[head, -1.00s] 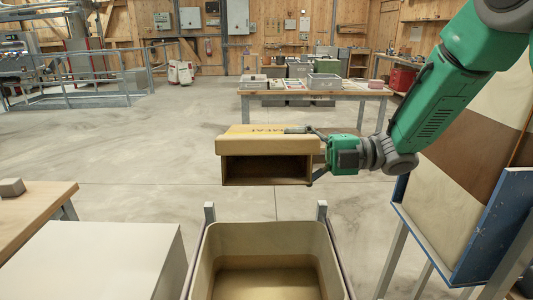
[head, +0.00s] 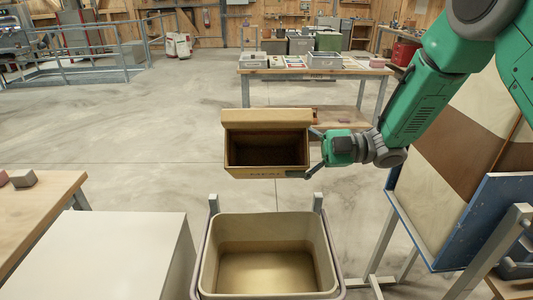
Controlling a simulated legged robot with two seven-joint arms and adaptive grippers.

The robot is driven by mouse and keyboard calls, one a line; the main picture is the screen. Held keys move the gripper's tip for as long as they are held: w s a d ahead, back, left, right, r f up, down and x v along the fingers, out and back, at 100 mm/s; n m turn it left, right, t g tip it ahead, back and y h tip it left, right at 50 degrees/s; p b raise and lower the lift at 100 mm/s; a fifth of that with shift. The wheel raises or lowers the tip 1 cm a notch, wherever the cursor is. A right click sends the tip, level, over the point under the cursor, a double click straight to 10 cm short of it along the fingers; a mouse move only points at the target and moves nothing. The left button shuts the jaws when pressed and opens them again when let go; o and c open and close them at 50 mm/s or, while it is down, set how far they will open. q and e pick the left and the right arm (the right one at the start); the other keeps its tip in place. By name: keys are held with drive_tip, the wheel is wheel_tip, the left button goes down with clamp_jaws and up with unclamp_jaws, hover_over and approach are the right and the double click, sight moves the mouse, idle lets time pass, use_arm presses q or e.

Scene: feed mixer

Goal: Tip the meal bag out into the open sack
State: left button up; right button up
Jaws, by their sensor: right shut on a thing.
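The meal bag (head: 265,118) looks like a tan box with one open side. Its mouth faces me, and the inside is dark brown; I cannot tell how much meal is in it. My right gripper (head: 311,155) is shut on the bag's right side and holds it in the air. The open sack (head: 211,262) looks like a pale, wide-mouthed bin. It stands nearer to me and lower than the bag, held between grey posts. Its tan bottom shows, and no meal is seen falling. My left gripper is not in view.
A white box-shaped surface (head: 95,255) stands left of the sack. A wooden table (head: 48,208) with small blocks is at the left. A blue-edged board (head: 480,225) on a stand is at the right. A workbench (head: 312,72) stands behind; the floor between is clear.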

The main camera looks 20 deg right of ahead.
drive_tip(key=shift+r+m+p, duration=0.4)
drive_tip(key=shift+m+p, duration=0.35)
drive_tip(key=shift+m, duration=0.15)
drive_tip(key=shift+f, duration=0.1)
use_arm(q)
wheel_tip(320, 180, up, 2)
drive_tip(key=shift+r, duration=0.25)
use_arm(e)
drive_tip(key=shift+f, duration=0.1)
